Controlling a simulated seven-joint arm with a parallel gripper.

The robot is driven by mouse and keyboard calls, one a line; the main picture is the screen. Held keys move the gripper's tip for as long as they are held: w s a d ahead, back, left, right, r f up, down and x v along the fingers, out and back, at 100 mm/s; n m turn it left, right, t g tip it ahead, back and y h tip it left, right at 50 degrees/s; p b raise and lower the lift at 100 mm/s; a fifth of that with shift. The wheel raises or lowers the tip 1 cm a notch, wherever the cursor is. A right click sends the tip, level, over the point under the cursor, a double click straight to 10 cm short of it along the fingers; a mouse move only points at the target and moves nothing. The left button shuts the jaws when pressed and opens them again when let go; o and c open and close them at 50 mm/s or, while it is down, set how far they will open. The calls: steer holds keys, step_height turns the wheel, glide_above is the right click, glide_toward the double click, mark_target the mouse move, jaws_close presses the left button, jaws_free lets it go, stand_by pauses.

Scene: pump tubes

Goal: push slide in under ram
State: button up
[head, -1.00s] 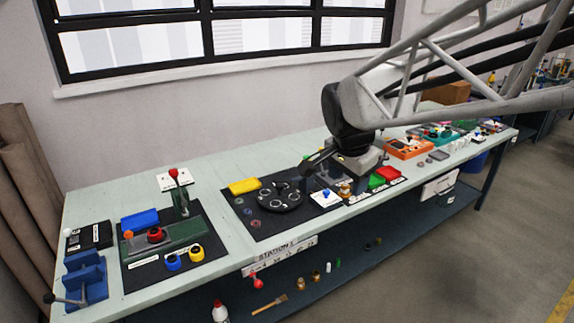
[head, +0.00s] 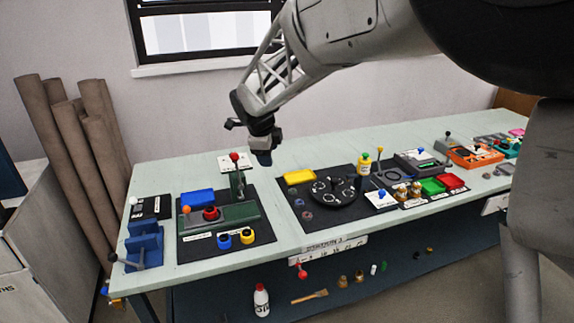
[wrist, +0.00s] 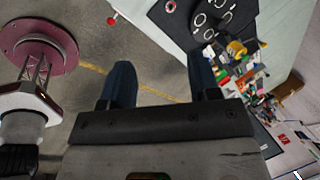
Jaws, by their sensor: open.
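The press is a green base (head: 230,213) on the left black mat, with an upright green ram column (head: 237,184) topped by a red knob (head: 234,157). The slide carries a red ring-shaped part (head: 211,213) and has an orange knob (head: 187,209) at its left end. The red part sits left of the ram column, not beneath it. My gripper (head: 264,158) is above and to the right of the column, over the back of the table. In the wrist view its two blue-grey fingers (wrist: 162,82) are apart with nothing between them.
A blue bin (head: 197,197) lies behind the press, with blue and yellow rings (head: 236,238) in front. A blue vise (head: 144,245) stands at the left. A dark round plate (head: 333,192) and yellow bin (head: 299,177) are to the right. A bare table strip separates the mats.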

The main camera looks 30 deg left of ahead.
steer(key=s+a+f+m, duration=0.15)
steer(key=a+f, duration=0.25)
steer(key=a, duration=0.5)
steer(key=s+a+f+m, duration=0.1)
steer(key=s+a+f, duration=0.2)
steer(key=a, duration=0.6)
steer(key=n+y, duration=0.1)
steer(key=n, duration=0.2)
glide_above(185, 208)
steer(key=s, duration=0.2)
step_height(185, 208, down, 14)
steer(key=shift+s+d+r, duration=0.2)
steer(key=shift+d, duration=0.15)
steer(key=shift+f, duration=0.1)
steer(key=shift+x, duration=3.85)
steer(key=shift+w, duration=0.2)
jaws_close()
